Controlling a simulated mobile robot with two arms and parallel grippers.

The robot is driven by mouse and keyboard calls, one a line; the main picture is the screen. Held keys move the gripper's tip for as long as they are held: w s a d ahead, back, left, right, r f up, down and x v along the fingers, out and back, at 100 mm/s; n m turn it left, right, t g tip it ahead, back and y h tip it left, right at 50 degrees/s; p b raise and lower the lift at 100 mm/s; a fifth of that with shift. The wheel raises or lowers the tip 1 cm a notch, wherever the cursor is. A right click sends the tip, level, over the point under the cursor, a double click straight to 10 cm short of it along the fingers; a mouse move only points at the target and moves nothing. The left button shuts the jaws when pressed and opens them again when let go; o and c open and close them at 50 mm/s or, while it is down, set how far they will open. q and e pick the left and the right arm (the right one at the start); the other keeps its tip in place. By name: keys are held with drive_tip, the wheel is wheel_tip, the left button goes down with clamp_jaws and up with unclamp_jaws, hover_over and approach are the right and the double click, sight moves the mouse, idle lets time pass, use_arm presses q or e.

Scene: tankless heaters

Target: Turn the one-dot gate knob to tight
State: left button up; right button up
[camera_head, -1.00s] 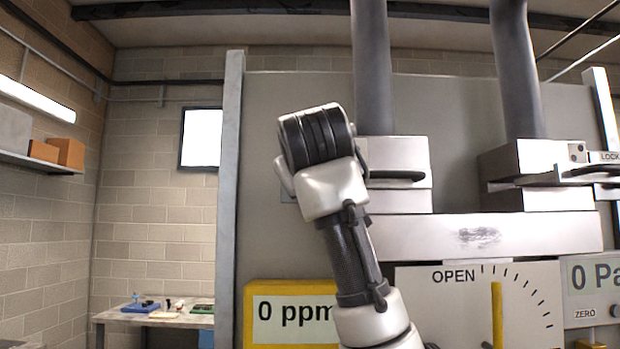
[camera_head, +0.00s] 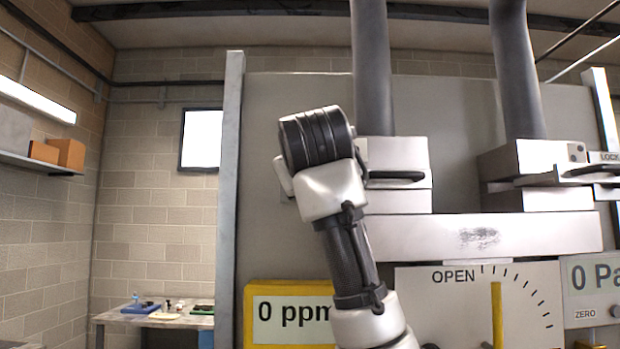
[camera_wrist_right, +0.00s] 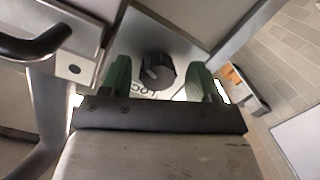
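In the right wrist view a dark round knob (camera_wrist_right: 157,70) with a pale pointer mark sits on a light plate. Part of a label reading "LOC" shows upside down beside it. A metal block with a single dot (camera_wrist_right: 75,69) stands to its left. My right gripper (camera_wrist_right: 158,82) is open, with one green finger on each side of the knob and visible gaps to it. In the head view my right arm covers the left gate (camera_head: 398,155), hiding the knob and my fingers. My left gripper is not in view.
A black handle (camera_wrist_right: 38,42) lies left of the gripper. In the head view the right gate (camera_head: 555,160) has two dots and a LOCK label. Below are the OPEN dial (camera_head: 465,310), the 0 ppm display (camera_head: 290,311) and a Pa display (camera_head: 590,285).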

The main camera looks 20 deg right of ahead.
drive_tip(key=shift+r, duration=0.1)
drive_tip(key=f+b+v, duration=0.1)
drive_tip(key=b+v, duration=0.2)
drive_tip(key=v, duration=0.7)
drive_tip(key=shift+s+a+r+b, duration=0.15)
drive_tip(key=shift+s+r+b, duration=0.25)
drive_tip(key=shift+s+r, duration=0.05)
